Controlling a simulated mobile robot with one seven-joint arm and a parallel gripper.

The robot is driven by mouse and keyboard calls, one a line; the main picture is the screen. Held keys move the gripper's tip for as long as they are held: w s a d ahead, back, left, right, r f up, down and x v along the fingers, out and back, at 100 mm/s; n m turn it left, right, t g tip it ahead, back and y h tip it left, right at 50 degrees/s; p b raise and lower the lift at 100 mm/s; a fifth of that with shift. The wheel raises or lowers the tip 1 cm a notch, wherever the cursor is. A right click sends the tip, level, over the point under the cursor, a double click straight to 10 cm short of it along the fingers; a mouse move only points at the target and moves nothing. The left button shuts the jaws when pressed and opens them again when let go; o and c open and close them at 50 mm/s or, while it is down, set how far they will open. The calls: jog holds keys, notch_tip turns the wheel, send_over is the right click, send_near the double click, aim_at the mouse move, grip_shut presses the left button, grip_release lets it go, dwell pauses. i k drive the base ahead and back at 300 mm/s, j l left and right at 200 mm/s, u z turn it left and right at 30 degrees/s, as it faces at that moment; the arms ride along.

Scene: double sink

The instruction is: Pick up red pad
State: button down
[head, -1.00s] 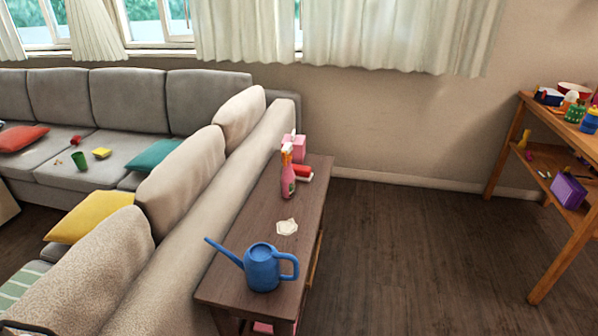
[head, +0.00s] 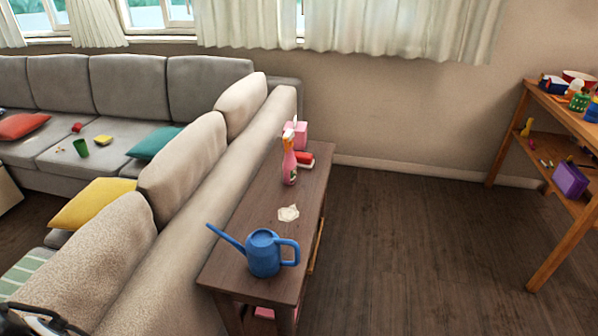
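A small red item with a white part (head: 304,159) lies on the dark wooden console table (head: 252,205), near its far end. It is partly behind a pink spray bottle (head: 290,168) and in front of a pink box (head: 297,132). It may be the red pad, but it is too small to tell. Another small red item (head: 77,127) lies on the grey sofa seat, and a flat red-orange cushion (head: 22,126) lies at the sofa's left.
A blue watering can (head: 264,253) and a whitish flat item (head: 288,213) sit on the console table. The sofa (head: 190,185) backs onto the table's left side. Wooden floor (head: 400,250) is clear to its right, up to a wooden shelf (head: 513,135). A dark unidentified shape (head: 40,322) shows bottom left.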

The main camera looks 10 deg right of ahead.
aim_at(304, 159)
jog(key=i+l, duration=0.15)
jog(key=l, duration=0.15)
jog(key=i+l, duration=0.1)
jog(key=l, duration=0.2)
jog(key=i+l, duration=0.15)
jog(key=l, duration=0.2)
jog(key=i+l+u, duration=0.1)
jog(key=i+l, duration=0.65)
jog(key=i, duration=0.15)
jog(key=i+l, duration=0.1)
jog(key=i, duration=0.4)
